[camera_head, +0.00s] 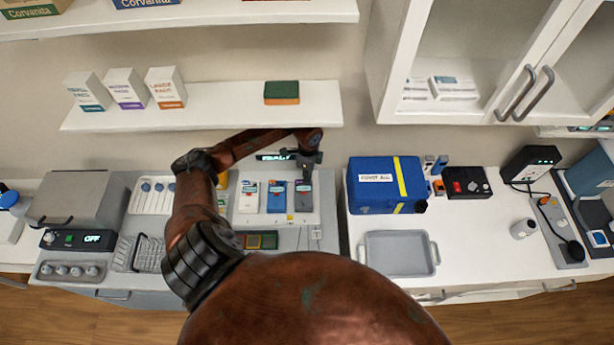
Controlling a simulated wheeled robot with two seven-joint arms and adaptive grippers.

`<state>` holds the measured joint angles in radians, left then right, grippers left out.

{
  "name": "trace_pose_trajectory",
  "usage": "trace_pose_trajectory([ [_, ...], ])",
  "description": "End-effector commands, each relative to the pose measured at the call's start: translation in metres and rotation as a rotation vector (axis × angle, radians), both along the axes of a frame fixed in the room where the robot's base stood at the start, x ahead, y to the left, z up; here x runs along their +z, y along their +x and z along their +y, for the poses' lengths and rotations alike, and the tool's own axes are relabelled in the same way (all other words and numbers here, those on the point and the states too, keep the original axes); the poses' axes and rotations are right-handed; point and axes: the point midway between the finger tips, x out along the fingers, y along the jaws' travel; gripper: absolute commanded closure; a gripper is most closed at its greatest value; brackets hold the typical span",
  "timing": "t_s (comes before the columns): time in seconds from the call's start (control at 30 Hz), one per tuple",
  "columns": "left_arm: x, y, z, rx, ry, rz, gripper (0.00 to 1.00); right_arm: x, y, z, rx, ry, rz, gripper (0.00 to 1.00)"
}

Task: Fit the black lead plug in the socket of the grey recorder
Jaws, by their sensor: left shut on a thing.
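My left arm reaches over the left worktop, and my left gripper (305,165) points down at the back of a pale panel (290,218). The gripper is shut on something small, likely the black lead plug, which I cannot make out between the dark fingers. The grey recorder seems to be the dark grey upright unit (304,196) directly below the fingertips. Its socket is hidden or too small to see, so I cannot tell whether plug and socket touch. My right gripper is not in view.
A blue unit (277,197) and a white unit (249,198) stand left of the grey one. A lit display (275,156) is behind. A blue case (385,183) and an empty grey tray (399,271) are to the right. A shelf (225,95) hangs above.

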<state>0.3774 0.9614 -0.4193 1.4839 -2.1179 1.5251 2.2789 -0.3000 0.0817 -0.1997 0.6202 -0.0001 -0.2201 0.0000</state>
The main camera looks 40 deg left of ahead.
Motion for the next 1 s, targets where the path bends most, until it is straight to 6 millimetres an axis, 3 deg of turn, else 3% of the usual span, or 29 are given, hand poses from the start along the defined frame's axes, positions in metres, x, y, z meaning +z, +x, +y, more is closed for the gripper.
trace_pose_trajectory([
  [1.0,-0.0104,0.0003,-0.0001,0.000,0.000,0.000,1.00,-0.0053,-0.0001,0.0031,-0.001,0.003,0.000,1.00],
])
